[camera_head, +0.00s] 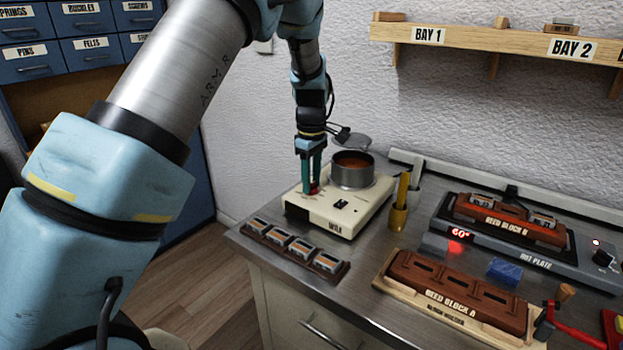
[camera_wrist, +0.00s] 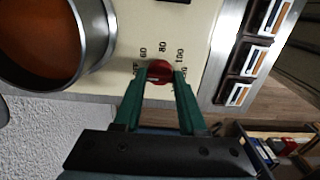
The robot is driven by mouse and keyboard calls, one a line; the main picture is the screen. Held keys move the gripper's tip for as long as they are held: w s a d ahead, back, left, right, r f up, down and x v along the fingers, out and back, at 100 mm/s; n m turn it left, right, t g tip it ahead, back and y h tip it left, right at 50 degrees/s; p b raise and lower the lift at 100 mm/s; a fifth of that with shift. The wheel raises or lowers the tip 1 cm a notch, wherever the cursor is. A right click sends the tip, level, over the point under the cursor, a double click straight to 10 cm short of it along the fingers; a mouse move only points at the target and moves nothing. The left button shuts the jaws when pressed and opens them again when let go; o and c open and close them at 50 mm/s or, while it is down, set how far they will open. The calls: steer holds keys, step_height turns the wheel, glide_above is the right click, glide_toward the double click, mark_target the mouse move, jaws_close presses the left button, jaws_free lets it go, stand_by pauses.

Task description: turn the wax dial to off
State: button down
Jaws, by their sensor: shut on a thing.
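The wax dial is a red knob (camera_wrist: 160,72) on the cream wax warmer (camera_head: 338,216). Numbers 60, 80 and 100 show around it in the wrist view. My gripper (camera_head: 312,187) points down at the warmer's left part. In the wrist view its green fingers (camera_wrist: 158,88) are on either side of the knob and shut on it. The knob's pointer is too small to read for certain, and the fingers cover part of the markings, so I cannot tell its setting. A metal pot (camera_head: 352,171) of orange-brown wax stands on the warmer, right of my gripper.
A tray of several small blocks (camera_head: 294,249) lies in front of the warmer. A brass cup (camera_head: 399,214) with a stick stands to its right. Reed block A (camera_head: 455,292), the hot plate (camera_head: 539,263) and a blue block (camera_head: 505,271) lie farther right.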

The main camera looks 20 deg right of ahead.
stand_by(0.4)
steer(key=shift+c, duration=2.3)
jaws_free()
step_height(320, 180, up, 11)
steer(key=b, duration=0.2)
steer(key=shift+b, duration=0.4)
steer(key=shift+f, duration=0.1)
steer(key=w+a+f+m, duration=0.1)
steer(key=a, duration=0.8)
steer(key=w+a+f+m, duration=0.1)
steer(key=a+f, duration=0.1)
steer(key=a, duration=0.7)
steer(key=s+a+f+m, duration=0.2)
steer(key=s+a, duration=0.4)
steer(key=a, duration=0.3)
steer(key=s+a+f+m+t, duration=0.1)
steer(key=s+a+f+m, duration=0.1)
steer(key=s+a, duration=0.5)
steer(key=a+m, duration=0.1)
steer(key=a, duration=0.2)
steer(key=shift+t, duration=0.3)
